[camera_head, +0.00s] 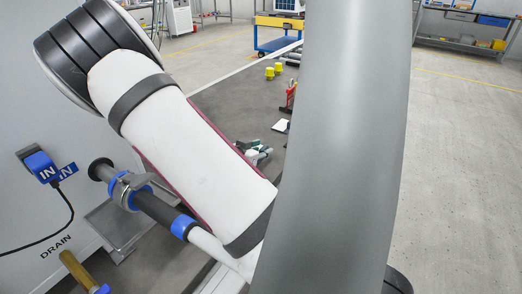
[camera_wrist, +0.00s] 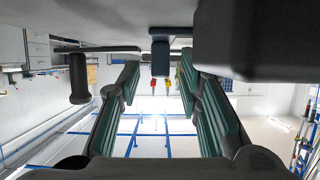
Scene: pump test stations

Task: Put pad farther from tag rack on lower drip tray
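My gripper (camera_wrist: 160,88) shows in the wrist view with its two green-lined fingers apart and nothing visible between them; in the head view it is hidden. A grey metal tray (camera_head: 106,224) sits low beside the white cabinet at the left of the head view, partly behind a pipe. I cannot tell whether it is the lower drip tray. A small flat white piece (camera_head: 281,125) lies on the dark surface, possibly a pad. A small red upright item (camera_head: 291,92) stands beyond it, perhaps the tag rack. The second pad is not identifiable; my arm covers the centre.
A pipe with a clamp and blue bands (camera_head: 150,203) runs beside the tray. A brass pipe (camera_head: 76,270) is below it. Dark green and grey items (camera_head: 256,151) lie near my arm. Two yellow pieces (camera_head: 274,71) stand farther back. Open floor (camera_head: 455,150) is at right.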

